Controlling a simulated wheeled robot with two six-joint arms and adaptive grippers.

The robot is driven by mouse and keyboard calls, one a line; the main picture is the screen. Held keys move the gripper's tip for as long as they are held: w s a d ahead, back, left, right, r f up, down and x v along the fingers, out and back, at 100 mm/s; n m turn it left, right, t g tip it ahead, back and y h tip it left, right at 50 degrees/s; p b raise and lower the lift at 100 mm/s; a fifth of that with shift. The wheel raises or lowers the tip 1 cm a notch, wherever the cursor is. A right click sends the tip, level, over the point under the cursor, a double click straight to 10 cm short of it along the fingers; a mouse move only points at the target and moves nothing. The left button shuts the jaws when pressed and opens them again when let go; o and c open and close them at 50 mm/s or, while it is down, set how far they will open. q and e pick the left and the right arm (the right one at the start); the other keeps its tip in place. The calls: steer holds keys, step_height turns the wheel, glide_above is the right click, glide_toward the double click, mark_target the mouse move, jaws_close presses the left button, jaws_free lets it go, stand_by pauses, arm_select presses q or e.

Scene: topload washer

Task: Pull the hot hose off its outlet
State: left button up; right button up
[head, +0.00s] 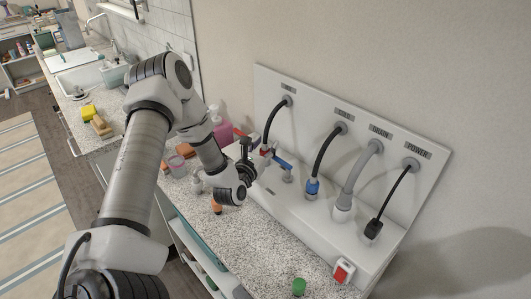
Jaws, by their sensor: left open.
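The hot hose (270,122) is the leftmost black hose on the white panel. It curves down from the panel to a red collar (265,150) at its outlet, which is partly hidden by my gripper. My left gripper (247,150) is open, beside the red collar on its left. I cannot tell whether it touches the hose. My right gripper is out of view.
A red lever (240,132) and a blue lever (283,160) are close to my gripper. A blue-collared hose (326,150), a grey drain hose (358,176) and a power cable (393,195) are to the right. A pink bottle (222,132) stands behind my arm.

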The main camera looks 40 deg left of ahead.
mark_target(265, 143)
arm_select(q)
steer(key=shift+f, duration=0.1)
jaws_close()
steer(key=shift+r+p, duration=0.55)
steer(key=shift+r, duration=1.15)
steer(key=shift+r, duration=0.6)
steer(key=shift+r+p, duration=0.55)
steer(key=shift+r, duration=0.4)
steer(key=shift+f, duration=0.1)
